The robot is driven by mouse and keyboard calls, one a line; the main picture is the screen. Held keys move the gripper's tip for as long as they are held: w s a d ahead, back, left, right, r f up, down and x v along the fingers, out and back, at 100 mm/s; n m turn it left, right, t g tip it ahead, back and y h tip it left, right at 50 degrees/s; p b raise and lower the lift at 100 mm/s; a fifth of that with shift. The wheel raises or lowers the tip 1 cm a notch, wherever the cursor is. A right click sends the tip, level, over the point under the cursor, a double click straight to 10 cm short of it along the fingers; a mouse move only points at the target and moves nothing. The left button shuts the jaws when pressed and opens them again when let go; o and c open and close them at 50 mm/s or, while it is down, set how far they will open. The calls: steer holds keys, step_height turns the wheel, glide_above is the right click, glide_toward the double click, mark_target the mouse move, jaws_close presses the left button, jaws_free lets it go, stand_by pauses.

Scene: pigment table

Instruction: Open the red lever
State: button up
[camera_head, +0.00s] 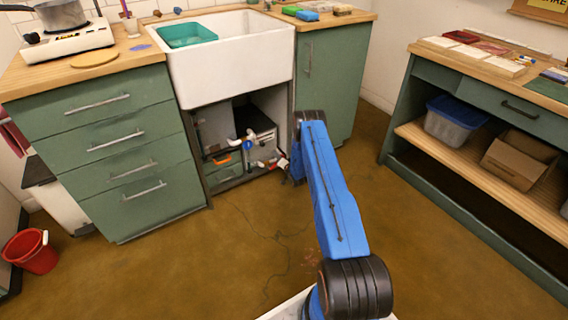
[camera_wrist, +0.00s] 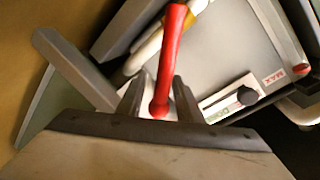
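The red lever (camera_wrist: 168,60) shows in the middle of the wrist view, running from the top edge down to a rounded end. My gripper (camera_wrist: 159,98) has its two grey fingers apart, one on each side of the lever's lower end. Narrow gaps seem to show between the lever and the fingers, so it looks open around the lever; I cannot tell whether either finger touches it. In the head view my blue arm reaches to the open cabinet under the sink, and the gripper is too small and partly hidden to read there.
A white pipe (camera_wrist: 145,52) lies beside the lever. A grey box (camera_wrist: 235,55) with a MAX label and a dark knob (camera_wrist: 247,95) stands to the right. The sink (camera_head: 235,65) is above, with green drawers (camera_head: 125,150) left of the opening. The floor (camera_head: 240,250) before it is clear.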

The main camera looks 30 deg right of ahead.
steer(key=s+a+r, duration=0.1)
steer(key=s+r, duration=0.1)
steer(key=s, duration=1.4)
steer(key=shift+s+a+r, duration=0.2)
steer(key=shift+r, duration=0.1)
